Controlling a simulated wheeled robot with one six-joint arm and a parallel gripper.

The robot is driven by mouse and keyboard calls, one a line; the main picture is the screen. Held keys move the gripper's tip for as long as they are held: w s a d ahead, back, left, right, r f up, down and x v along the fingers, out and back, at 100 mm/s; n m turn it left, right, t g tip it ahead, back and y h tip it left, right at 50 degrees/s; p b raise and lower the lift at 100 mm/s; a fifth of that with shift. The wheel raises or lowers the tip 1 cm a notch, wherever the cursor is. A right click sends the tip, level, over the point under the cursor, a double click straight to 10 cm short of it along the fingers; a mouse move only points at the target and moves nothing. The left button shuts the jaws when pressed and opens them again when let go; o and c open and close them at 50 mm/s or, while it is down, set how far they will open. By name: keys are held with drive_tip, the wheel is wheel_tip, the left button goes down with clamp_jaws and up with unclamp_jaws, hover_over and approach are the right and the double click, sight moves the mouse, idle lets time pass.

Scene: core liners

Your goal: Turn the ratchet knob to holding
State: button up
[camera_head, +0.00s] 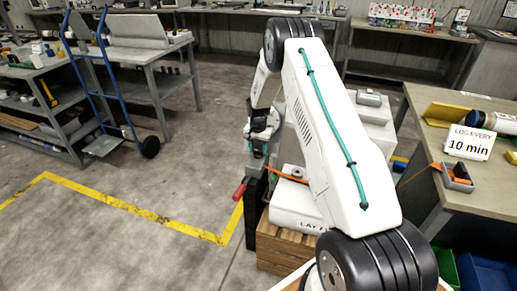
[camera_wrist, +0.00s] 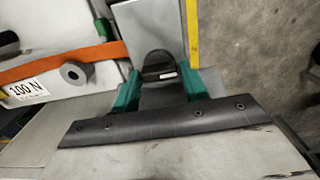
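In the wrist view a black knob (camera_wrist: 158,68) with a small pale mark sits on a grey metal part (camera_wrist: 160,96). It lies between the tips of the two green fingers of my gripper (camera_wrist: 160,72). The fingers stand apart, one on each side, with a narrow gap visible; contact is not clear. In the head view my gripper (camera_head: 260,147) is low over the grey fixture, and the knob cannot be made out there. A red handle (camera_head: 240,188) sticks out at the fixture's left side.
An orange strap (camera_wrist: 75,60) runs beside a grey roller (camera_wrist: 76,73) and a "100 N" label (camera_wrist: 27,91). The white box (camera_head: 297,203) stands on a wooden crate (camera_head: 283,246). A bench (camera_head: 470,196) is on the right. Open floor with yellow tape (camera_head: 130,207) lies left.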

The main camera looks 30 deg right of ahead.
sight(258, 150)
drive_tip(key=shift+o, duration=1.2)
wheel_tip(258, 150, up, 8)
drive_tip(key=shift+f, duration=0.1)
